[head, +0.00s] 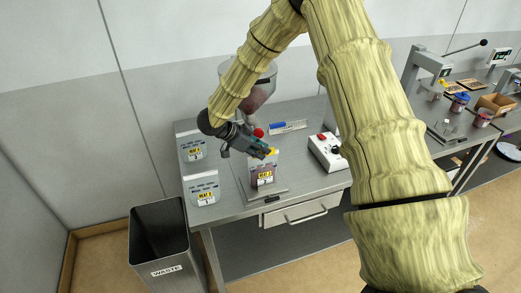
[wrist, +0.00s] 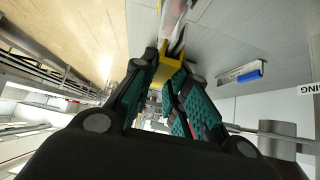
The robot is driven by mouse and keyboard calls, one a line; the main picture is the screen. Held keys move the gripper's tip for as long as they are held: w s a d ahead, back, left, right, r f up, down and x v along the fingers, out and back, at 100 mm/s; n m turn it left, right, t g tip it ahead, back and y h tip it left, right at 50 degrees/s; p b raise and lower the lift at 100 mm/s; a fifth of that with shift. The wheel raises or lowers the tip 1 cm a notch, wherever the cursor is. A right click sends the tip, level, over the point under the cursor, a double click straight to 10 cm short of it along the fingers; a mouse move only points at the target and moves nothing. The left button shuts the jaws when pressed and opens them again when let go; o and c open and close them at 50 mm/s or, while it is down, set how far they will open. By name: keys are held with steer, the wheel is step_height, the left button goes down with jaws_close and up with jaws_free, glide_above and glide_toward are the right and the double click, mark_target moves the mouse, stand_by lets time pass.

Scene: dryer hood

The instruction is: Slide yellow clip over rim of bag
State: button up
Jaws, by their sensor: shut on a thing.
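My gripper (head: 257,150) is shut on the yellow clip (head: 271,152). The clip also shows between the fingers in the wrist view (wrist: 164,75). The bag (head: 264,171) stands upright on a flat plate on the table, with a yellow label and dark reddish contents. The clip is at the bag's upper right edge in the head view. In the wrist view, part of the bag (wrist: 174,18) shows just past the clip and fingertips. I cannot tell whether the clip is around the rim or only beside it.
Two other labelled bags (head: 202,188) lie at the table's left. A funnel hopper (head: 255,90) stands behind my gripper. A white box with a red button (head: 327,151) is to the right, a blue marker (head: 278,126) behind. A waste bin (head: 163,237) stands at front left.

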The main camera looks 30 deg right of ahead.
steer(key=o, duration=0.9)
steer(key=shift+c, duration=0.2)
steer(key=v, duration=1.2)
